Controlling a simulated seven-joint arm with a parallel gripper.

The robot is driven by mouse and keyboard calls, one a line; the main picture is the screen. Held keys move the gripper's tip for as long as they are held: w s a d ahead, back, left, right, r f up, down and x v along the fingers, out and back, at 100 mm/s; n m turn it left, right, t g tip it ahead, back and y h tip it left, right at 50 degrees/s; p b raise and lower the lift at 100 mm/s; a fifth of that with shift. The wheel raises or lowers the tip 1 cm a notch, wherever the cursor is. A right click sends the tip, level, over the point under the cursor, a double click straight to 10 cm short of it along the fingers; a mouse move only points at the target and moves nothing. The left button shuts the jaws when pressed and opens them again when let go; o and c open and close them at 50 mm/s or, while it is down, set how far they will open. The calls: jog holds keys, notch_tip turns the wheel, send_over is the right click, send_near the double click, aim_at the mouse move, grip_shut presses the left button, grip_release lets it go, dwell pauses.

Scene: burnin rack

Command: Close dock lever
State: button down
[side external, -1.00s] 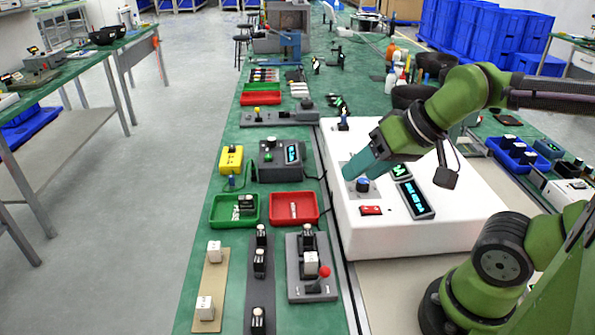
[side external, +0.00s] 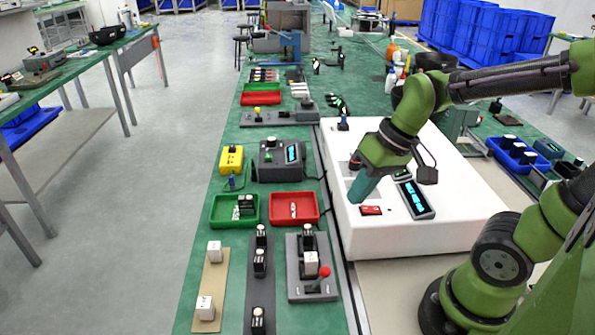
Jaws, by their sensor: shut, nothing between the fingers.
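A grey dock (side external: 295,285) lies on the green bench at the lower middle. Its lever has a red ball knob (side external: 324,271) at the dock's right side, and the shaft looks tilted. A white block (side external: 311,263) sits in the dock, with a dark, white-topped block (side external: 308,237) behind it. My gripper (side external: 357,198) is shut and empty, with teal fingers pointing down over the white console. It is up and to the right of the lever, clearly apart from it. The exact lever angle is hard to tell.
The white console (side external: 450,225) carries a red switch (side external: 371,210) and a display (side external: 416,199). Left of the dock stand a dark strip (side external: 259,290) and a tan strip (side external: 212,280) with blocks. Green (side external: 216,213) and red (side external: 295,206) trays lie behind the dock.

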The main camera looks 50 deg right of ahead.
jog(key=f+n+g, duration=0.1)
jog(key=n, duration=0.1)
jog(key=a+f+n+g+y, duration=0.1)
jog(key=n, duration=0.1)
jog(key=f+n+g+y, duration=0.1)
jog(key=n, duration=0.1)
jog(key=shift+s+a+n, duration=0.2)
jog(key=shift+s+n, duration=0.05)
jog(key=shift+n, duration=0.15)
jog(key=shift+f, duration=0.1)
send_near(320, 280)
jog(key=f, duration=0.5)
jog(key=shift+d, duration=0.2)
